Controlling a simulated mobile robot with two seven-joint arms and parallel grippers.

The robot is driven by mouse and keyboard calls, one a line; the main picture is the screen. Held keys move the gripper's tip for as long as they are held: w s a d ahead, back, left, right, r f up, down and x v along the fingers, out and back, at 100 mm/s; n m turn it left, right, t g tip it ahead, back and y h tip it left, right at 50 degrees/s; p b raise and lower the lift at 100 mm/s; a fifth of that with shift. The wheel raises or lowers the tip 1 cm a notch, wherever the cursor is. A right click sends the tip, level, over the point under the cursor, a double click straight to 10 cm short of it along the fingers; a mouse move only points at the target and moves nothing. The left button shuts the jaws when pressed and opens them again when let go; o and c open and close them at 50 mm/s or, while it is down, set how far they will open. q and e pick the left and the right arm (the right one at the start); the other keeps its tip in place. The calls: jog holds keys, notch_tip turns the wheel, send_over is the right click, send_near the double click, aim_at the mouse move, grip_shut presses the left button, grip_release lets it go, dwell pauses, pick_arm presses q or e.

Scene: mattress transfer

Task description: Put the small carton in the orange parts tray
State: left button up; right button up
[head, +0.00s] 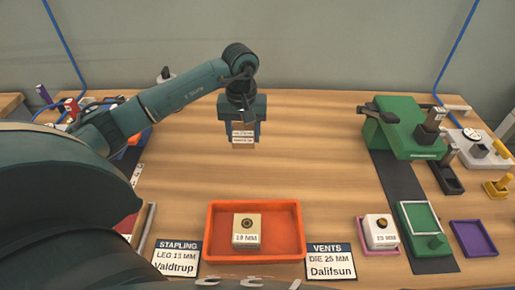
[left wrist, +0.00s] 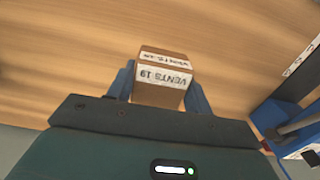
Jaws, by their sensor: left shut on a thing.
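The small carton (head: 243,140) is brown with white printed labels. My left gripper (head: 242,132) is shut on it and holds it over the back middle of the table. In the left wrist view the carton (left wrist: 162,79) sits between the two blue fingers of the gripper (left wrist: 160,85), and its label reads VENTS 19. The orange parts tray (head: 302,235) lies at the front middle of the table, apart from the carton. A white block (head: 246,238) marked 19 MM, with a dark round hole, stands in the tray. My right gripper is not in view.
Labels STAPLING (head: 176,258) and VENTS (head: 331,261) flank the tray. A pink tray (head: 362,246) with a white block, a green tray (head: 400,212), a purple tray (head: 489,249) and a green machine (head: 405,140) stand at right. The table between carton and orange tray is clear.

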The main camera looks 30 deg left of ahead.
pick_arm(q)
send_over(245, 164)
jog(key=f, duration=0.4)
jog(key=shift+s+f, duration=0.15)
jog(key=shift+s, duration=0.05)
notch_tip(245, 164, down, 4)
jog(key=shift+r+p, duration=0.2)
jog(key=shift+p, duration=0.2)
jog(key=shift+w+f, duration=0.1)
jog(key=shift+f, duration=0.15)
jog(key=shift+f, duration=0.1)
jog(key=shift+f+b, duration=0.2)
jog(key=shift+b, duration=0.15)
jog(key=o, duration=1)
jog(key=shift+r, duration=0.1)
